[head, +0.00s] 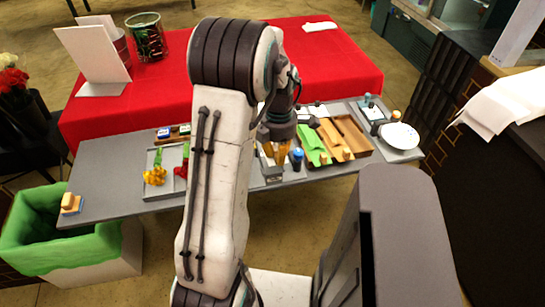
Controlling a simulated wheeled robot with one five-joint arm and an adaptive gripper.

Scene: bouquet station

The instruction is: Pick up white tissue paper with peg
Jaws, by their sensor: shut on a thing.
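My gripper (275,154) is over the grey table, pointing down, with its orange-yellow fingers shut on the peg of the white tissue paper. Only a small pale part of the white tissue paper (271,172) shows below the fingers; the fingers and my arm hide the rest. I cannot tell whether it touches the table. To the right lie a green sheet (308,143) with a wooden peg (324,158) and a brown tray-like piece (352,136) with a wooden block at its front.
The grey table (110,185) also holds a shallow tray with yellow and red flowers (155,176), a dark blue cylinder (297,158) close to my gripper and a white plate (399,136). A green-lined bin (40,240) stands at left. The red table (335,65) is behind.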

